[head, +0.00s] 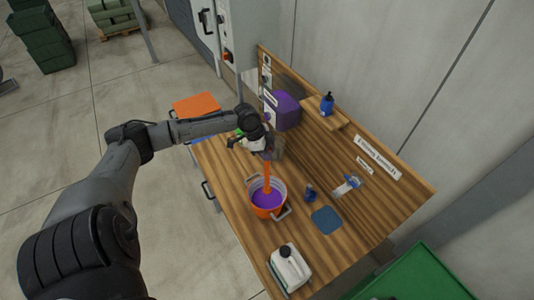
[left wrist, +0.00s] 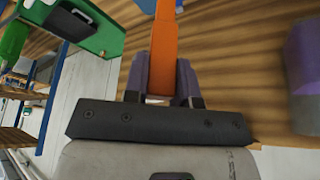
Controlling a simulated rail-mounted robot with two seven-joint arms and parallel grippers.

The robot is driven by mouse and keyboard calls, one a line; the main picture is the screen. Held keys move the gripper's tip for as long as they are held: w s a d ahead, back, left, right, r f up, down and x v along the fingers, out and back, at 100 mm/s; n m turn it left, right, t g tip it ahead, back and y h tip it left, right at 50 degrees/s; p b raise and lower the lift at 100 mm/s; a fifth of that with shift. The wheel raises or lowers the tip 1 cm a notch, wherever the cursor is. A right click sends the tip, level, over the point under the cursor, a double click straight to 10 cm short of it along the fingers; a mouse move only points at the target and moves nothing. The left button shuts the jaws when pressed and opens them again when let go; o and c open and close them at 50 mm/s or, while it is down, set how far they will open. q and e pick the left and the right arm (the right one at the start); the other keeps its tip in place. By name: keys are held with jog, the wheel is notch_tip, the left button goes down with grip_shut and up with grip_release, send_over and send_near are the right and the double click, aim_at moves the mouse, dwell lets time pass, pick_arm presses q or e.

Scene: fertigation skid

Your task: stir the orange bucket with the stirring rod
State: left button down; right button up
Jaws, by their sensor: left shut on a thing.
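The orange bucket (head: 267,212) stands upright on the wooden bench and holds purple liquid. My left gripper (head: 266,156) is above the bucket and shut on the orange stirring rod (head: 267,177). The rod points down from the fingers, and its lower end reaches into the bucket's mouth. Whether the tip is under the liquid is hard to tell. In the left wrist view the rod (left wrist: 164,45) lies between the two dark fingers of the gripper (left wrist: 161,80). The bucket is not clearly seen there. My right gripper is not in view.
The wooden bench (head: 228,188) also carries a white jug (head: 290,268), a blue mat (head: 326,220) and a small blue item (head: 310,192). A purple container (head: 287,110) is at the back. A blue bottle (head: 327,103) stands on a small shelf. The back panel bounds the bench.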

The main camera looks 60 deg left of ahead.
pick_arm(q)
jog(key=shift+r, duration=0.1)
dwell(0.4)
jog(key=shift+r, duration=2.4)
